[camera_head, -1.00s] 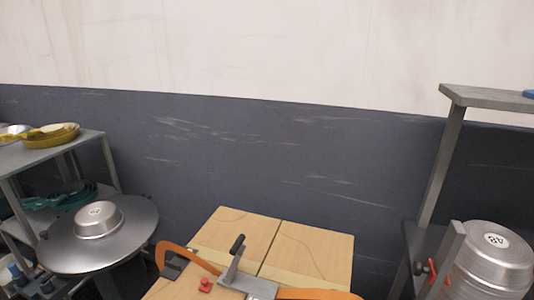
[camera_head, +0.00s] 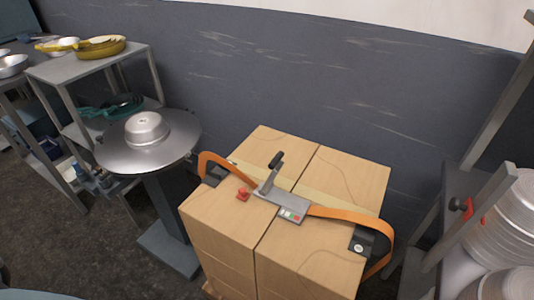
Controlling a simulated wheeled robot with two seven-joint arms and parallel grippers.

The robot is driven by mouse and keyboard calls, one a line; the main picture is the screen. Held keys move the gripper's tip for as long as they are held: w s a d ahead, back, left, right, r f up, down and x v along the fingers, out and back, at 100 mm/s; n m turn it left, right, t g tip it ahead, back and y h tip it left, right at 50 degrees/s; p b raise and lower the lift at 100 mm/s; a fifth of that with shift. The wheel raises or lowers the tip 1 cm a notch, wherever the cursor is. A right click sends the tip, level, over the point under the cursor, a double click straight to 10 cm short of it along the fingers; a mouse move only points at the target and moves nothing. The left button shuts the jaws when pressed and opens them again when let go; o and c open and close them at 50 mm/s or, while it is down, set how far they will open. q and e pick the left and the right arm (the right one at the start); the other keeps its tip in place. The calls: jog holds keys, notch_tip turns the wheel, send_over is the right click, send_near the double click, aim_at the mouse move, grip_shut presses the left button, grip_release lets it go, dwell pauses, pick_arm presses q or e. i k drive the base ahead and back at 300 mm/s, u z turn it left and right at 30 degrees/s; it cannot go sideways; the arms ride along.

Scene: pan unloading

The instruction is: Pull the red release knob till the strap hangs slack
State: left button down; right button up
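The red release knob (camera_head: 243,194) sits at the left end of a grey ratchet buckle (camera_head: 285,204) on top of the cardboard boxes (camera_head: 222,208). The buckle has an upright lever with a black handle (camera_head: 276,159) and small coloured marks on its plate. An orange strap (camera_head: 345,219) runs from the buckle and bows out in loops at both sides. Black corner pieces (camera_head: 362,243) sit at the box edges under the strap. Neither of my grippers is in view.
A round metal stand (camera_head: 125,155) with an upturned pan (camera_head: 146,127) is left of the boxes. Shelves (camera_head: 92,62) with pans stand further left. A rack with stacked metal pans (camera_head: 505,240) is at right. Dark floor (camera_head: 95,235) is open at front left.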

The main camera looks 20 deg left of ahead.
aim_at(243, 196)
jog(key=k, duration=1.25)
jog(key=u, duration=0.95)
jog(key=i, duration=1.15)
jog(key=z, duration=0.2)
